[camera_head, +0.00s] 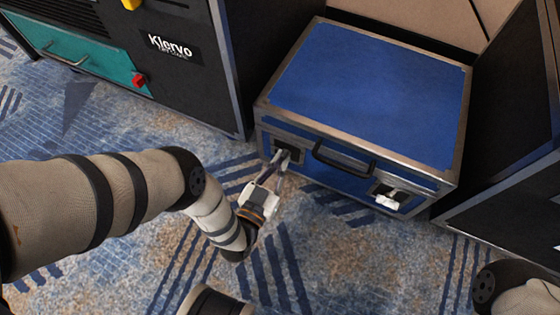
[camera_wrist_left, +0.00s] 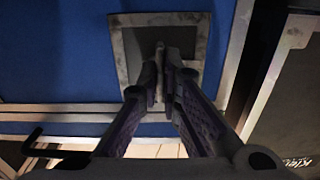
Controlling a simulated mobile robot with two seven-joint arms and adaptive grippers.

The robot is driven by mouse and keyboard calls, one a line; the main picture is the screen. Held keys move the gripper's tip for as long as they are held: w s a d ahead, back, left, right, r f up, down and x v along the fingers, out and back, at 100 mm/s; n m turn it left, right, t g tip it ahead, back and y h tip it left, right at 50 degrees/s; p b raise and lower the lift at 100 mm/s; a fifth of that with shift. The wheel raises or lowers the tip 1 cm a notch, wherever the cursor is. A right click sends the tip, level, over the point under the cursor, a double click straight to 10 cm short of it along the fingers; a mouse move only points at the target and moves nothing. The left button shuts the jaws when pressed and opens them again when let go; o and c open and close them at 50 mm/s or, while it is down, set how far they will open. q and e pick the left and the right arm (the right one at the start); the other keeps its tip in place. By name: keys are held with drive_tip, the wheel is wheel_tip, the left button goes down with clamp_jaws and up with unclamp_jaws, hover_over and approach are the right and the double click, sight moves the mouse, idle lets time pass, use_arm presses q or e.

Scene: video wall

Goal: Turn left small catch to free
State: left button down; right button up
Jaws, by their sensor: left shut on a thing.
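The blue case (camera_head: 370,85) with metal edges stands on the carpet. Its left small catch (camera_head: 290,149) sits in a metal dish on the front face, left of the handle. My left gripper (camera_head: 281,160) reaches the catch from the front left and covers much of it. In the left wrist view, the gripper (camera_wrist_left: 163,78) has its fingertips closed together on the small catch (camera_wrist_left: 160,56), in front of the square metal dish plate (camera_wrist_left: 133,50). The catch's exact angle is mostly hidden by the fingers. My right gripper is out of view.
A black handle (camera_head: 343,161) lies between the catches. The right catch (camera_head: 388,198) has a pale lever sticking out. A black cabinet with a teal panel (camera_head: 85,52) stands left, another dark case (camera_head: 515,165) right. Patterned carpet lies open in front.

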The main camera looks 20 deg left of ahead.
use_arm(q)
drive_tip(key=shift+w+r, duration=0.15)
drive_tip(key=shift+w, duration=0.2)
drive_tip(key=c, duration=1.8)
unclamp_jaws()
drive_tip(key=shift+s+a, duration=0.2)
drive_tip(key=shift+s, duration=5.9)
